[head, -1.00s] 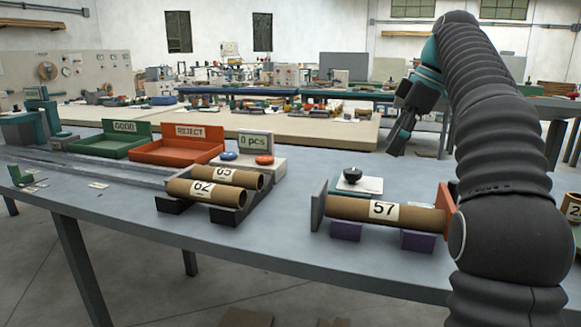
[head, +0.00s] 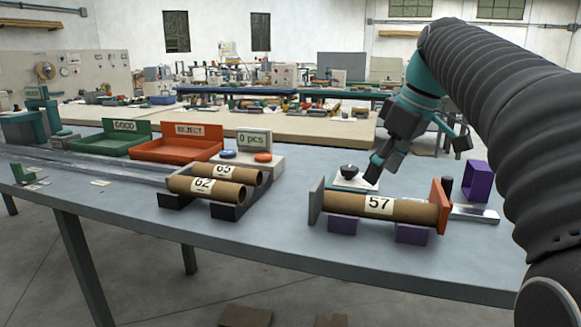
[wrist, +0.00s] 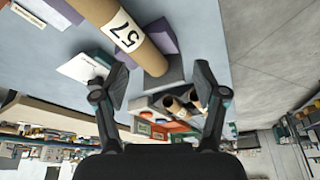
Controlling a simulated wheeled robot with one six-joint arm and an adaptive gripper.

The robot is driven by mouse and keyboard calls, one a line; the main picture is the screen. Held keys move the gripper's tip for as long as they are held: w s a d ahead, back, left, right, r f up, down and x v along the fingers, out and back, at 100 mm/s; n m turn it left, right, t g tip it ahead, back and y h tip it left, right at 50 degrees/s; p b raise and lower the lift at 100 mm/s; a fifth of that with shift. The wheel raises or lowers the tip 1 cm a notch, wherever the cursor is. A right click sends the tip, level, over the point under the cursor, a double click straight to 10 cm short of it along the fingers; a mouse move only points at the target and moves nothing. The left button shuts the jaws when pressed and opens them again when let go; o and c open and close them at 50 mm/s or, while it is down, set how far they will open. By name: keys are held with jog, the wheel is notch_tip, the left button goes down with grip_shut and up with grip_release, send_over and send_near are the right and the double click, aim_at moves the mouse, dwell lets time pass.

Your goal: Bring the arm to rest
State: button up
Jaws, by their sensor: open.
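My gripper (head: 418,156) is open and empty, in the air above the back of the table near the tube stand on the right. It also shows in the wrist view (wrist: 160,84), with its two fingers spread apart and nothing held. A cardboard tube marked 57 (head: 345,204) lies on purple blocks between a grey end plate (head: 316,204) and an orange end plate (head: 440,206). In the wrist view the tube (wrist: 105,14) reaches toward the gap between the fingers, apart from them as far as I can tell.
Tubes 62 (head: 190,187) and 65 (head: 245,174) lie on a dark rack at centre left. The green GOOD tray (head: 105,148), the orange REJECT tray (head: 165,154) and a counter box (head: 265,162) stand behind.

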jog(key=s+a+f+m+t+h, duration=0.1)
jog(key=s+f+m+t+h, duration=0.2)
jog(key=s+f+m, duration=0.6)
jog(key=s+f, duration=1.2)
jog(key=f, duration=0.3)
jog(key=shift+s+a, duration=0.15)
jog(key=shift+s, duration=0.25)
